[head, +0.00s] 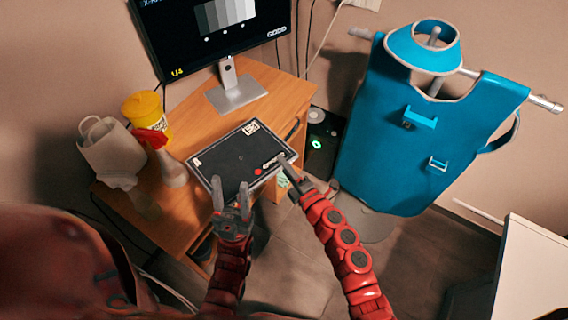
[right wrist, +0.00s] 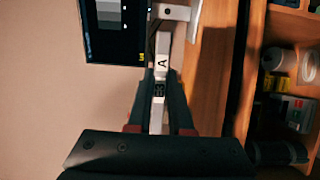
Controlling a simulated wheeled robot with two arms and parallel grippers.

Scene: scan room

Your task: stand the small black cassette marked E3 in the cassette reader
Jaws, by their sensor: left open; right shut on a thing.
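A flat black cassette (head: 235,162) with a pale rim, a red dot and a white label in its far corner is in the middle of the head view; I cannot clearly read the label. My right gripper (head: 287,173) is shut on its right edge. A black box with a green light (head: 320,142), perhaps the reader, stands right of the desk.
The wooden desk (head: 282,82) carries a monitor (head: 212,32), a yellow tub (head: 145,110), a red-topped spray bottle and a white container (head: 110,150). A blue apron (head: 425,130) hangs on a stand at right. The right wrist view shows shelves with supplies (right wrist: 300,75).

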